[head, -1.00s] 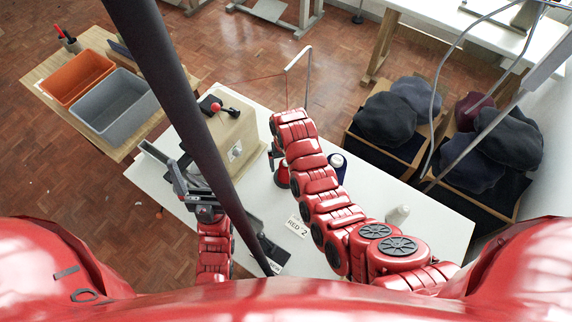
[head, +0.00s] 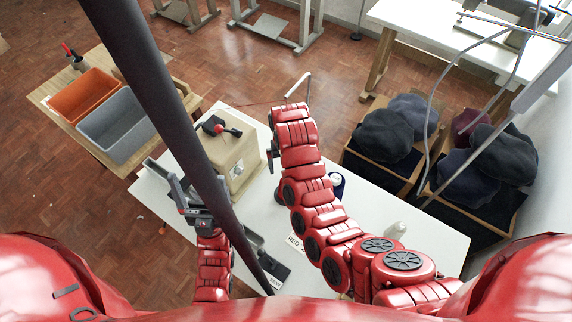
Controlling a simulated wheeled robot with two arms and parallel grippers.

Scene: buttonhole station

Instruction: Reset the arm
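My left gripper (head: 181,192) is over the left edge of the white table (head: 375,200), beside the beige machine. A dark pole crosses in front of part of its arm, and I cannot tell whether its fingers are apart. My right arm reaches forward over the middle of the table. Its gripper (head: 271,155) shows only as a dark edge left of the red wrist, just right of the beige machine. The wrist hides its fingers and anything between them.
The beige machine (head: 236,160) has a red-knobbed lever on top. Orange (head: 86,97) and grey (head: 115,125) bins sit on a side table. Crates of dark caps (head: 383,136) stand at right.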

